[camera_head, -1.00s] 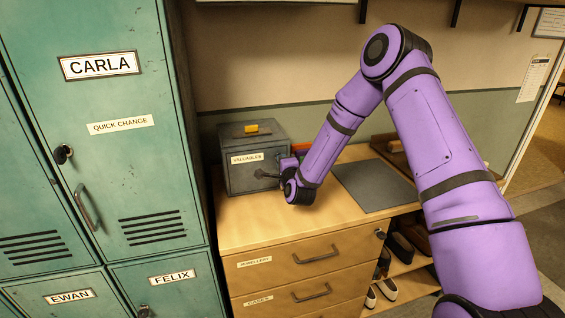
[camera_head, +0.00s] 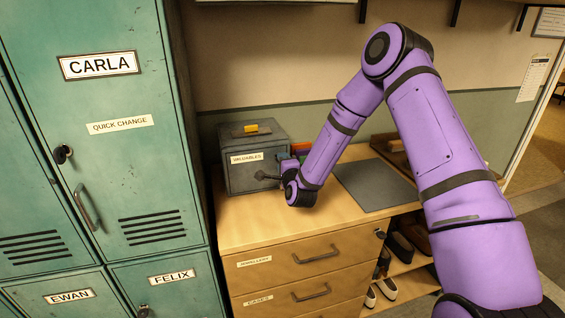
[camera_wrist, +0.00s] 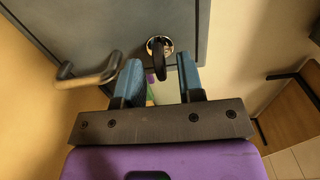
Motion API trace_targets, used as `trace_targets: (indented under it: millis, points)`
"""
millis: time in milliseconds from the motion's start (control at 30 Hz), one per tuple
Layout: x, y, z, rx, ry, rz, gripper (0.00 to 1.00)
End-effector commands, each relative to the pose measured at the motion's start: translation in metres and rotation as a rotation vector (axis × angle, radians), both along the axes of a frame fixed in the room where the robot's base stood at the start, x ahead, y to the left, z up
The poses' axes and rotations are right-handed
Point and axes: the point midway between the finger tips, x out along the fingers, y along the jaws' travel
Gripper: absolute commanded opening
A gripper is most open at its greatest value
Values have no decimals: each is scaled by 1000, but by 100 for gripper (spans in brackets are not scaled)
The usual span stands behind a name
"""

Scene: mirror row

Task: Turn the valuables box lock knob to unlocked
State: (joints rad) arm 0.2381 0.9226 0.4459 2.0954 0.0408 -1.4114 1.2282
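The grey metal valuables box (camera_head: 240,180) stands on the wooden cabinet top, with a VALUABLES label on its front. In the wrist view its front face (camera_wrist: 110,25) fills the upper part. The lock knob (camera_wrist: 160,62) is a dark, narrow knob on a round, bright plate. A bent box handle (camera_wrist: 90,75) is to its left. My gripper (camera_wrist: 158,68) faces the box front with its blue fingers apart, one on each side of the knob, with gaps visible.
The wooden cabinet top (camera_head: 240,225) has a grey mat (camera_head: 375,187) to the right of the box. Green lockers (camera_head: 150,190) stand close on the left. Shoes sit on a low shelf at right. A yellow item (camera_head: 251,129) is on the box top.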

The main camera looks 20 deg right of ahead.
Motion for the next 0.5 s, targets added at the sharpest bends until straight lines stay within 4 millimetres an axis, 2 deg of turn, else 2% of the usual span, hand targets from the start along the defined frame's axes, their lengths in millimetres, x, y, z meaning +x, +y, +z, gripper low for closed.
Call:
trace_targets:
  millis: [300,500]
  points:
    - [-58,0,0,0,3,0,35]
    - [-87,0,0,1,2,0,35]
